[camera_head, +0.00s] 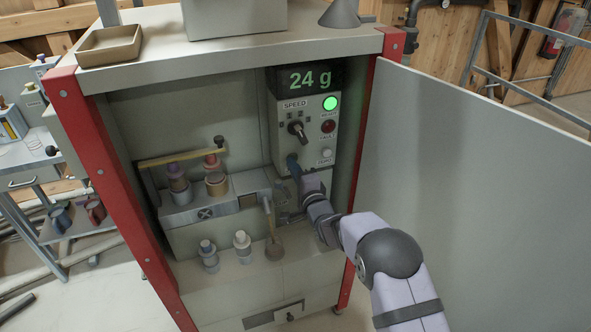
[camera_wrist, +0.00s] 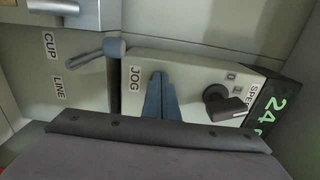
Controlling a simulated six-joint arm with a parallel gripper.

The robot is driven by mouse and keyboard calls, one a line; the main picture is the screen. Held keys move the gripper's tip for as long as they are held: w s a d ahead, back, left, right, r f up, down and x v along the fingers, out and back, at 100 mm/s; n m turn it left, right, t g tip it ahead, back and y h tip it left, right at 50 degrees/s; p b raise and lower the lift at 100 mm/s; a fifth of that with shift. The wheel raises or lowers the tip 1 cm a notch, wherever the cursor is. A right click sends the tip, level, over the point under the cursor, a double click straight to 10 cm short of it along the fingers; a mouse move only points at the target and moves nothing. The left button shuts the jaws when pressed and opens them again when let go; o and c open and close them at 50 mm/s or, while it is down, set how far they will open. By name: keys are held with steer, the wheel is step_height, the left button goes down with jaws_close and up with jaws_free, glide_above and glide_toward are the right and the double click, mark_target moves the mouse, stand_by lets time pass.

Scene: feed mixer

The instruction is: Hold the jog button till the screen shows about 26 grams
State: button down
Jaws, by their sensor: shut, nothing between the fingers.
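The screen (camera_head: 309,79) at the top of the control panel reads 24 g in green digits. It also shows partly, turned sideways, in the wrist view (camera_wrist: 277,115). My gripper (camera_head: 292,161) is shut, with its blue fingertips at the lower left of the panel. In the wrist view my gripper (camera_wrist: 158,76) points at the panel beside the JOG label (camera_wrist: 135,78). The jog button is hidden behind the fingertips, so I cannot see whether it is pressed in.
A speed knob (camera_head: 297,129) is above my fingertips. A green lamp (camera_head: 330,103) is lit; a red one (camera_head: 328,126) is below it. A lever (camera_wrist: 100,50) is beside the CUP and LINE labels. The open door (camera_head: 460,160) bounds the right side.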

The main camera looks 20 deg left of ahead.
steer(key=shift+a+r, duration=0.15)
steer(key=shift+r, duration=0.55)
steer(key=f+v, duration=0.1)
steer(key=v, duration=1.3)
steer(key=shift+f, duration=0.15)
